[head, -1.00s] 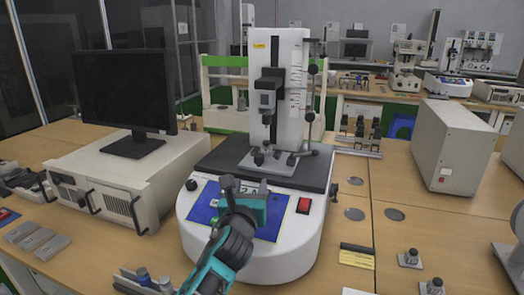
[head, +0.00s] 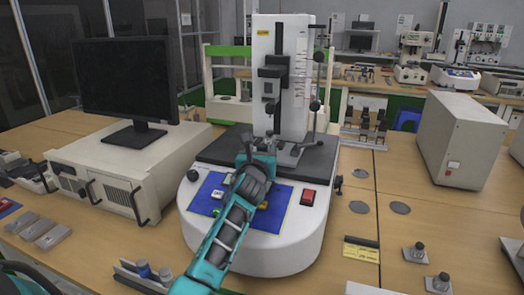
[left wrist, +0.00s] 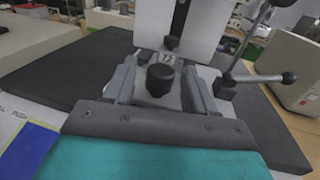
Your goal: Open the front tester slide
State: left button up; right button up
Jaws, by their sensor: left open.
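The front tester (head: 255,262) is a white rounded machine with a blue panel (head: 282,212), a black top plate (head: 215,153) and an upright white column (head: 291,38). A black carriage (head: 277,70) sits on the column. My left gripper (head: 262,157) reaches over the panel to the front of the column's foot, its fingers open. In the left wrist view, the fingers (left wrist: 160,84) stand on both sides of a dark round knob (left wrist: 160,79); I cannot tell whether they touch it. A ball-ended lever (left wrist: 258,78) is right of the fingers. My right gripper is out of view.
A monitor (head: 125,90) on a beige case (head: 120,180) stands left of the tester. A beige box (head: 462,138) stands at the right. A red switch (head: 307,197) is on the tester's front. Small metal parts (head: 415,253) lie at the right front.

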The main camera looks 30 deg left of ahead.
pick_arm(q)
jog(key=shift+w+a, duration=0.25)
jog(key=shift+w, duration=0.25)
jog(key=shift+c, duration=0.4)
grip_shut()
